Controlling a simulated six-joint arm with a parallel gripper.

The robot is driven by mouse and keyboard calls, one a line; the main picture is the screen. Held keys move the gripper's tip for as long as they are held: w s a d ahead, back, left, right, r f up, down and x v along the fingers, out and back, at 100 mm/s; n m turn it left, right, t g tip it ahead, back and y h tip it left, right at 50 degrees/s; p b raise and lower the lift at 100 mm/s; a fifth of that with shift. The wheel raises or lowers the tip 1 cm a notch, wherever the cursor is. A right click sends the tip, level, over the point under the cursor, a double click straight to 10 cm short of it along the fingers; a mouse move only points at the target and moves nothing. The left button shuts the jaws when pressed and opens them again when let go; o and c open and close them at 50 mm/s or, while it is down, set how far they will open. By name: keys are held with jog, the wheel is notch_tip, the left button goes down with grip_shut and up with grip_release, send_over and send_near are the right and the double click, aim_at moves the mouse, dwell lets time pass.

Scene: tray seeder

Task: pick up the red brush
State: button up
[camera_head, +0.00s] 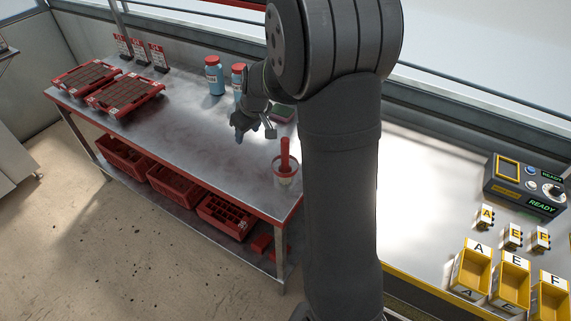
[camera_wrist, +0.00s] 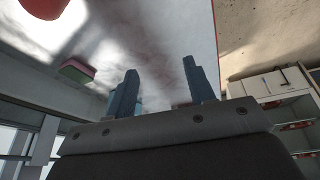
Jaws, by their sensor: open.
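The red brush (camera_head: 285,152) stands upright in a pale cup (camera_head: 286,176) near the front right corner of the metal bench. Only its red upper part shows; its lower end is hidden in the cup. My gripper (camera_head: 254,134) is above the bench, left of the brush and a little farther back, apart from it. In the wrist view, my gripper (camera_wrist: 160,70) has its two blue fingers spread with nothing between them. A red and pale thing (camera_wrist: 45,8) at the top left edge there may be the cup; the brush cannot be made out.
A green sponge-like block (camera_head: 283,113) lies behind the brush; it also shows in the wrist view (camera_wrist: 77,71). Two blue bottles with red caps, one bottle (camera_head: 214,76) clear of my arm, stand at the back. Red trays (camera_head: 125,92) lie left. The bench middle is free.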

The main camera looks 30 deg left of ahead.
jog(key=s+a+f+m+t+y, duration=0.3)
jog(key=s+f+m+t, duration=0.35)
jog(key=f, duration=0.25)
jog(key=s+d+r+m+t+h, duration=0.1)
jog(key=s+d+r+m+t, duration=0.15)
jog(key=d+t, duration=0.45)
jog(key=s+d+r+m+t+h, duration=0.1)
jog(key=d+r+m+t, duration=0.25)
jog(key=d, duration=0.65)
send_over(285, 161)
jog(key=x, duration=0.3)
jog(key=shift+w+a+f+m+g, duration=0.15)
jog(key=shift+a+m+g, duration=0.1)
jog(key=shift+g, duration=0.15)
grip_shut()
